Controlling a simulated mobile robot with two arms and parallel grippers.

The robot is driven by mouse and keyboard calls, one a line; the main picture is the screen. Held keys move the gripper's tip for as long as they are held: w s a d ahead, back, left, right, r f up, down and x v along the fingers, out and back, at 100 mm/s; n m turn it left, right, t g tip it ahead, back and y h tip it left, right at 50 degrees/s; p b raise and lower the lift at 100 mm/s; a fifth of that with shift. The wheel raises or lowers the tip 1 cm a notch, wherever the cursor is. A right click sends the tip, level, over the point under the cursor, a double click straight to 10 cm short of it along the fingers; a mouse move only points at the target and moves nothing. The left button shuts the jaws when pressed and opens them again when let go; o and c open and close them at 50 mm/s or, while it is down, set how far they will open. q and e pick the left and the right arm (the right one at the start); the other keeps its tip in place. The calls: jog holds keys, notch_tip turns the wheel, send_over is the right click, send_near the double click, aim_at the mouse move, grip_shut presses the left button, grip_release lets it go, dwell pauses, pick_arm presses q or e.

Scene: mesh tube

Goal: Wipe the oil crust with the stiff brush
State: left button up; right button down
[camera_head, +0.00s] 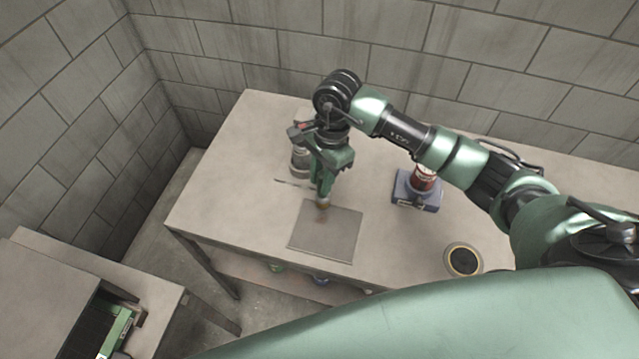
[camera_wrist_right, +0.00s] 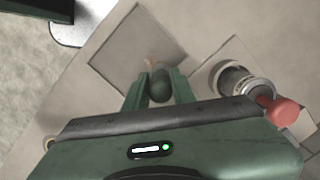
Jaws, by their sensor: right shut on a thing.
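My right gripper (camera_head: 322,192) points down over the far part of a flat grey square plate (camera_head: 328,243) on the table. It is shut on the stiff brush, whose brownish end (camera_head: 323,204) shows below the fingers, at or just above the plate; contact cannot be told. In the right wrist view the dark green rounded brush handle (camera_wrist_right: 160,86) sits between the two fingers. A faint brownish patch (camera_wrist_right: 151,62), seemingly the oil crust, shows on the plate just beyond the handle. My left gripper is not in view.
A grey metallic jar (camera_head: 299,160) stands behind the gripper, near a thin dark strip (camera_head: 292,183). A red can (camera_head: 424,177) stands on a blue box (camera_head: 404,193) to the right. A round dark dish (camera_head: 463,261) lies near the front edge. The table's left side is clear.

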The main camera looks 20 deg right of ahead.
jog(key=shift+r+p, duration=0.3)
jog(key=shift+r, duration=0.65)
jog(key=shift+w+d+r+p, duration=0.15)
jog(key=shift+r+p, duration=0.25)
jog(key=shift+r, duration=0.55)
jog(key=shift+s+r, duration=0.2)
jog(key=shift+r, duration=0.15)
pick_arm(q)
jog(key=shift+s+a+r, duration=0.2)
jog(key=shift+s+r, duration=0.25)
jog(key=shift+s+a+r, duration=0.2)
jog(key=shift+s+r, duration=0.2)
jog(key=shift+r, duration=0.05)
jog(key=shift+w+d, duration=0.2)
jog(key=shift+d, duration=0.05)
pick_arm(e)
jog(key=shift+w+f, duration=0.1)
jog(key=shift+w, duration=0.05)
